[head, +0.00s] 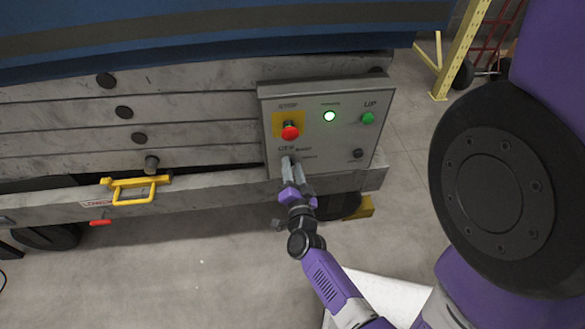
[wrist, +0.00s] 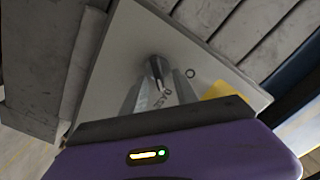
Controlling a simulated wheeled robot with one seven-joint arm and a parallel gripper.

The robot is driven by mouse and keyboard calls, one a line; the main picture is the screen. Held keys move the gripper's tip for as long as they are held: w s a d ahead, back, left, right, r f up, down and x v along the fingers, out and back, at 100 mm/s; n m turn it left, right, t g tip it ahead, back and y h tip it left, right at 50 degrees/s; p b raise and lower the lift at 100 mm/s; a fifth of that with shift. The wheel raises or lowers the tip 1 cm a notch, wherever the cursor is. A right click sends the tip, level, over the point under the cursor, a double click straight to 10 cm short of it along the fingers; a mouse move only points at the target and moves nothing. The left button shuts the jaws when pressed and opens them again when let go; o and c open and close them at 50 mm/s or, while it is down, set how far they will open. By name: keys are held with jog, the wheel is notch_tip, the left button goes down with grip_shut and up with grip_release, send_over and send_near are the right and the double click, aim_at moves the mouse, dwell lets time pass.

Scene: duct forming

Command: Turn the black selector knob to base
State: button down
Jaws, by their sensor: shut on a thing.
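The grey control panel (head: 322,92) is fixed to the side of the machine. My gripper (head: 291,165) reaches its lower left part, just below the printed labels under the red stop button (head: 290,132). In the wrist view the black selector knob (wrist: 156,68) stands on the panel between the tips of my two grey fingers, and my gripper (wrist: 160,88) is shut on it. In the head view the fingers hide the knob. The knob's exact pointing direction cannot be told, and the small labels are too blurred to read fully.
The panel also carries a lit white-green lamp (head: 330,116), a green UP button (head: 368,118) and a small black control (head: 358,153) at lower right. A yellow handle (head: 133,190) juts out from the machine at left. The floor in front is mostly clear.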

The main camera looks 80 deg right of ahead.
jog(key=c, duration=1)
grip_release()
jog(key=v, duration=0.8)
jog(key=w+a+r+n+t+y+p, duration=0.2)
jog(key=a+r+n+t+y+p, duration=0.4)
jog(key=a+r+n, duration=0.6)
jog(key=s+a+r+n+t+y+p, duration=0.1)
jog(key=s+a+r+n+y+p, duration=0.2)
jog(key=a+r, duration=0.5)
jog(key=s+a+r+n+t+y+p, duration=0.1)
jog(key=s+a+r+n+y+p, duration=0.2)
jog(key=s+a+r+n+y, duration=0.3)
notch_tip(320, 180, up, 3)
jog(key=shift+a+n+y, duration=0.8)
jog(key=shift+a, duration=0.2)
